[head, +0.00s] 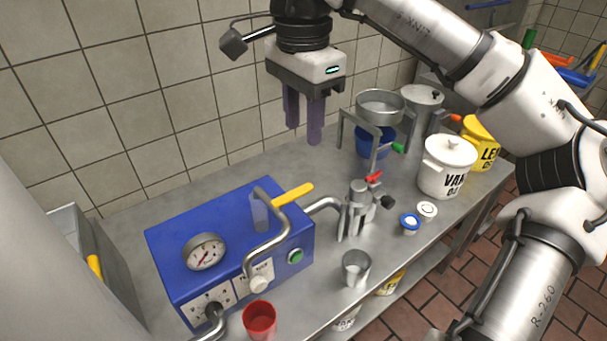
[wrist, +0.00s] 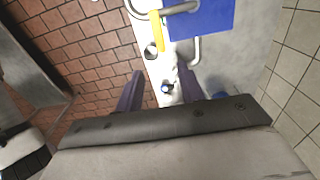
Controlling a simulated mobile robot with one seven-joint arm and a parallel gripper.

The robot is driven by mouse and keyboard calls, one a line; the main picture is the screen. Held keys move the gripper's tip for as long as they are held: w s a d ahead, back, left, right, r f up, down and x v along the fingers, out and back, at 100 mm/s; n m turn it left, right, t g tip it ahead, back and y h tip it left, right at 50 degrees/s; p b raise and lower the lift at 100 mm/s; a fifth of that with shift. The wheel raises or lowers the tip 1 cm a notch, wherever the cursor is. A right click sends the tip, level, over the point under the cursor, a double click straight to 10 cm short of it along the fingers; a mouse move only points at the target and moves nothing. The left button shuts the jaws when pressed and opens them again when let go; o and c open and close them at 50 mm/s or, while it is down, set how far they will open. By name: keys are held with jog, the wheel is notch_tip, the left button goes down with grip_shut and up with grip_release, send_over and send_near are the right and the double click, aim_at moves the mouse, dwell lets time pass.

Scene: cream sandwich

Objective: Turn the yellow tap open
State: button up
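The yellow tap handle (head: 293,195) sits on a bent metal pipe at the top right of a blue machine (head: 215,225) with a dial. It points to the upper right in the head view. It also shows at the top of the wrist view (wrist: 157,30), in front of the blue machine there (wrist: 205,15). My gripper (head: 303,135) is high above the counter, above and behind the handle, and touches nothing. Its two purple fingers point down, apart and empty. Both fingers also show in the wrist view (wrist: 160,82).
A metal cup (head: 356,269) and a red cup (head: 259,319) stand in front of the machine. A metal fixture with a red lever (head: 373,177) is to its right. A white pot (head: 447,168) and yellow container (head: 482,140) stand farther right. The tiled wall (head: 130,110) is behind.

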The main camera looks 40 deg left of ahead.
aim_at(303, 189)
notch_tip(303, 189, down, 12)
jog(key=shift+r+p, duration=0.25)
jog(key=shift+p, duration=0.4)
grip_shut()
